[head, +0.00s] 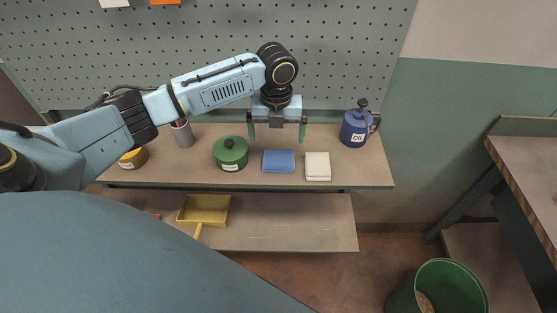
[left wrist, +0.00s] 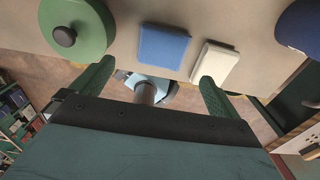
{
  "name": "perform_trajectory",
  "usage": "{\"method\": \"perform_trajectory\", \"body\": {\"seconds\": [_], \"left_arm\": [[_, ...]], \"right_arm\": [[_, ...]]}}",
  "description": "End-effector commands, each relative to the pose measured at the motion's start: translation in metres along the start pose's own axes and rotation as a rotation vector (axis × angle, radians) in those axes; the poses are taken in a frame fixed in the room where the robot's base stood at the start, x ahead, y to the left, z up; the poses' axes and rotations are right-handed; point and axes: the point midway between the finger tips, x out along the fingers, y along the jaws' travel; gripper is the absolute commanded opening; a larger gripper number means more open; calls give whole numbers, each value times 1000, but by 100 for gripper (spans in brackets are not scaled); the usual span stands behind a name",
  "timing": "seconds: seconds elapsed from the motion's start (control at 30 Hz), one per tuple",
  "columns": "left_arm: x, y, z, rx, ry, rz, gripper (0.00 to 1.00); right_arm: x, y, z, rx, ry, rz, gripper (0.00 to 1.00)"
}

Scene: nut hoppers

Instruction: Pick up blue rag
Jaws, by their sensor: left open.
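The blue rag (head: 278,161) lies folded flat on the upper shelf, between a green lidded pot and a white folded cloth. In the left wrist view the blue rag (left wrist: 162,47) lies beyond the fingertips, near the top middle. My left gripper (head: 277,138) is open and empty, with its fingers pointing down behind and above the rag. In the left wrist view my left gripper (left wrist: 155,76) shows its two green fingers spread apart, touching nothing that I can see. My right gripper is not in either view.
The green pot (head: 231,153) stands left of the rag, the white cloth (head: 317,166) right. A blue oil can (head: 355,127) stands further right. A grey cup (head: 182,134) and yellow tin (head: 133,159) are left. A yellow dustpan (head: 204,209) lies below; a green bin (head: 451,288) stands on the floor.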

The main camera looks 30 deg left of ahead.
Motion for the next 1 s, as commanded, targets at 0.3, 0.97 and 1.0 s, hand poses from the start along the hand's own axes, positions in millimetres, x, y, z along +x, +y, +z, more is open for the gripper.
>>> {"method": "perform_trajectory", "body": {"seconds": [0.3,0.97,1.0], "left_arm": [[37,-1,0,-1,0,0,100],[88,-4,0,-2,-3,-1,100],[88,-4,0,-1,-3,-1,96]], "right_arm": [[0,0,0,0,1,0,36],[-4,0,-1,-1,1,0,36],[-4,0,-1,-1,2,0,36]]}}
